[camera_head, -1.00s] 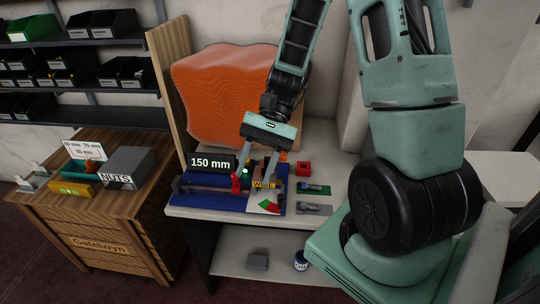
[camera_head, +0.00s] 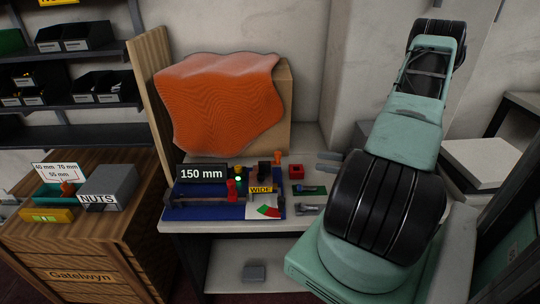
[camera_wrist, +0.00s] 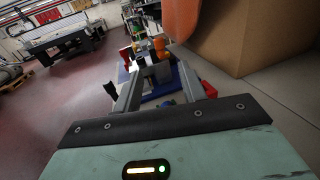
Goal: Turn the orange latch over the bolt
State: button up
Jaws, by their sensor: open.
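A small upright orange piece (camera_head: 277,158), possibly the orange latch, stands at the back right of a blue fixture (camera_head: 205,212) on the table. In the wrist view the orange piece (camera_wrist: 160,47) shows just beyond my fingers. I cannot make out its turn angle, and I cannot tell which part is the bolt. My gripper (camera_head: 322,162) is open and empty, to the right of the fixture and apart from it. Its two grey fingers (camera_wrist: 160,76) point toward the fixture in the wrist view.
The fixture carries a "150 mm" sign (camera_head: 202,174), a "WIDE" label (camera_head: 261,190) and a red-green dial (camera_head: 266,211). A red block (camera_head: 297,172) and a green plate (camera_head: 311,190) lie to its right. An orange-draped box (camera_head: 220,100) stands behind.

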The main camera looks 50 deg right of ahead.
jog(key=p+x, duration=0.2)
jog(key=x, duration=1.4)
jog(key=shift+w+a, duration=0.1)
jog(key=shift+a, duration=0.1)
grip_shut()
